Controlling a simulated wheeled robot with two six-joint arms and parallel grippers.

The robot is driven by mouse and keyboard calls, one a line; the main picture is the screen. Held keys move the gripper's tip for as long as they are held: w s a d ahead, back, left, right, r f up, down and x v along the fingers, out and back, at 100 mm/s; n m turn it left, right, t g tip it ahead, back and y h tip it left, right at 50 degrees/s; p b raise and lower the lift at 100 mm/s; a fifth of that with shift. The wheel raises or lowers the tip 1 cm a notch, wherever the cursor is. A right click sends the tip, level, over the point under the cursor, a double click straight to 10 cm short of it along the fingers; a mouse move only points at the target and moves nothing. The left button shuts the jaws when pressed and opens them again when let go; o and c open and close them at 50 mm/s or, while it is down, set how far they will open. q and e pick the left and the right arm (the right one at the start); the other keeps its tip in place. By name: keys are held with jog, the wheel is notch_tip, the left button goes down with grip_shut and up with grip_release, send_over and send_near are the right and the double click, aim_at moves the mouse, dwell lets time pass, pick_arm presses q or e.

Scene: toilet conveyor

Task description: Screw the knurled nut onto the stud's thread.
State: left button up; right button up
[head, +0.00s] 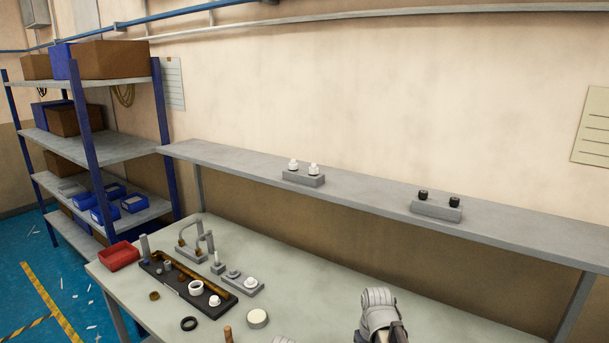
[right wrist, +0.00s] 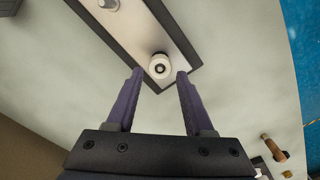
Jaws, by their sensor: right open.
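In the right wrist view, my right gripper (right wrist: 159,72) is open and its jaws are empty. Between and just beyond its fingertips is a small white round piece (right wrist: 159,62) with a dark centre, probably the knurled nut. It sits near the end of a pale plate with dark edges (right wrist: 143,37). I cannot tell whether it is on a thread. A grey part (right wrist: 108,4), possibly the stud, is cut off by the top edge.
The head view shows a black tray (head: 222,302) with several fittings, a red bin (head: 119,256) and a round pale disc (head: 257,318) on the left of the table. A grey shelf (head: 370,198) runs along the wall. The table right of my wrist looks clear.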

jog(key=shift+n, duration=0.7)
jog(key=shift+f, duration=0.15)
jog(key=shift+f+b, duration=1.4)
jog(key=shift+b, duration=0.15)
jog(key=shift+c, duration=0.3)
grip_shut()
